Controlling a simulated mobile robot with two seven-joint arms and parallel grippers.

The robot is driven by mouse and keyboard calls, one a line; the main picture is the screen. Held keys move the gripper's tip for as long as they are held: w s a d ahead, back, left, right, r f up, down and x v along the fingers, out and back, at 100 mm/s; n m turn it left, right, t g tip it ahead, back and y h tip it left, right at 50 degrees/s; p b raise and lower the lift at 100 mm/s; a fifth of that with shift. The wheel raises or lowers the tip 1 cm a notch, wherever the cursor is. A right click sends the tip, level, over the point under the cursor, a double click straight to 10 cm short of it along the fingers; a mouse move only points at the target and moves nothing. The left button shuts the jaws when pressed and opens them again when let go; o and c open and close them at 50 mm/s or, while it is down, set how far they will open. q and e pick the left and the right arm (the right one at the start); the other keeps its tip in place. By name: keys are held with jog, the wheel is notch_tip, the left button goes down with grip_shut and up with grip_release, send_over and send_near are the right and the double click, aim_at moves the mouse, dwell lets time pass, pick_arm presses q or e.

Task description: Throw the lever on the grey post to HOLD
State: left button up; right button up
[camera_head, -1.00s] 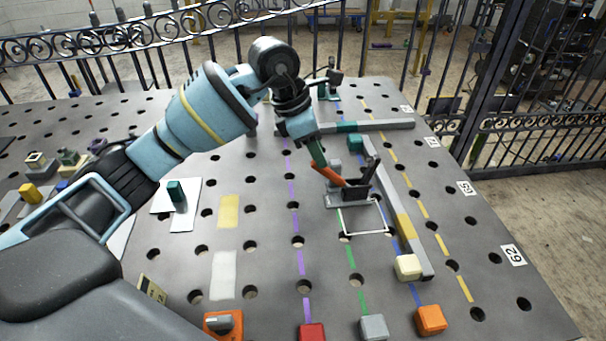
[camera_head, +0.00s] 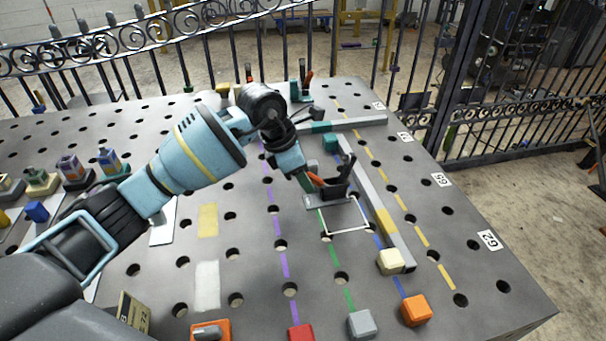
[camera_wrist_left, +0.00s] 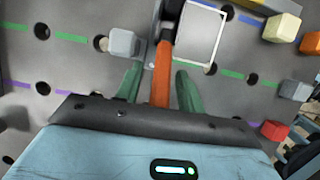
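The lever is an orange bar (camera_head: 315,180) on a dark bracket (camera_head: 342,182) with a grey base (camera_head: 327,202), at the middle right of the table. My left gripper (camera_head: 306,184) is at the lever's free end. In the left wrist view the orange lever (camera_wrist_left: 161,78) lies between the two green fingers of my left gripper (camera_wrist_left: 158,85). A gap shows on each side, so the fingers are open around it. The far part of the lever enters a dark fork. No HOLD marking is readable. My right gripper is out of view.
A white square outline (camera_head: 349,231) lies in front of the post. A long grey rail (camera_head: 372,195) with a yellow section runs at its right. A cream block (camera_head: 391,261), an orange block (camera_head: 415,309) and a grey block (camera_head: 361,323) stand nearer. A teal block (camera_head: 329,141) is behind.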

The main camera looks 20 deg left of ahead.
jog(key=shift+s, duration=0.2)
pick_arm(q)
jog(key=shift+c, duration=0.7)
grip_shut()
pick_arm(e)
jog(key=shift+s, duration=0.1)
